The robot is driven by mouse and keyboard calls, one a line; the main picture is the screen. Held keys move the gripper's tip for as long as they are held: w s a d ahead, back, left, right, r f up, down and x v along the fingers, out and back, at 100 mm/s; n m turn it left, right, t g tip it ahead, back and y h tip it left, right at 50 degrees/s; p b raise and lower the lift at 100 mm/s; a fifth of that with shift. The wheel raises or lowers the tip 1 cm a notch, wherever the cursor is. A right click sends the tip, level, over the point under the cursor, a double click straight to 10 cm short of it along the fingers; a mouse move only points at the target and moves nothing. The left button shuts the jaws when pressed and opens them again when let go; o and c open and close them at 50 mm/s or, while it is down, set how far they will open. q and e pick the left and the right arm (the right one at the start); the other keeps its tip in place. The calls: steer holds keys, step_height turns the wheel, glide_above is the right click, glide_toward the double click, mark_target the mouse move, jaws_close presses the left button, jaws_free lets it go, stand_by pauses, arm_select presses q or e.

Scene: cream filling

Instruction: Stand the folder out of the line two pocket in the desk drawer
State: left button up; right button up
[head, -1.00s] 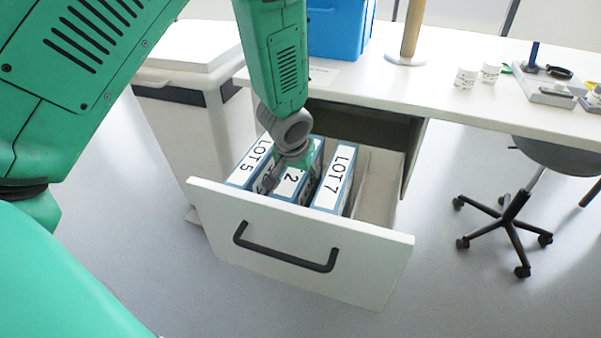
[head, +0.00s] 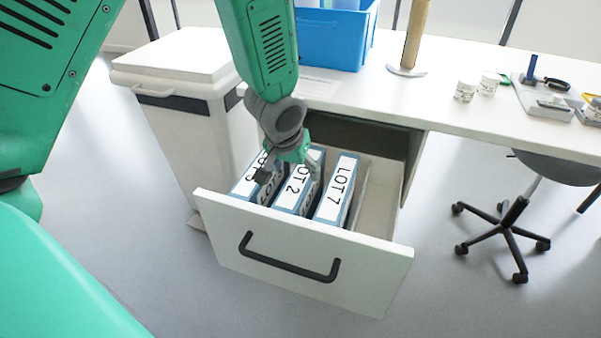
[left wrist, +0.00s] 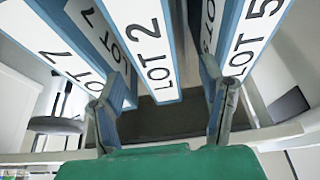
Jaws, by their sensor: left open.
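Three blue-edged folders with white spines stand in the open desk drawer (head: 300,240): LOT 5 (head: 247,184) at left, LOT 2 (head: 293,192) in the middle and LOT 7 (head: 337,190) at right. My left gripper (head: 289,170) is over the LOT 2 folder with its fingers apart. In the left wrist view the LOT 2 spine (left wrist: 150,45) lies between the open fingers (left wrist: 163,105), with LOT 5 (left wrist: 250,40) on the right. I cannot tell whether a finger touches a folder. My gripper partly hides LOT 5. My right gripper is not in view.
The drawer's right part (head: 378,205) is empty. The desk (head: 450,95) carries a blue box (head: 335,40), a wooden post (head: 415,35), white cups (head: 467,90) and a tool tray (head: 548,95). A white bin (head: 185,120) stands left and a stool (head: 510,215) right.

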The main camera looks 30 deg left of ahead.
arm_select(q)
steer(key=v, duration=0.2)
steer(key=p+v, duration=0.1)
steer(key=v, duration=0.1)
steer(key=shift+a, duration=0.25)
steer(key=shift+s+r, duration=0.1)
steer(key=shift+r, duration=0.1)
steer(key=shift+d, duration=0.35)
steer(key=shift+a, duration=0.2)
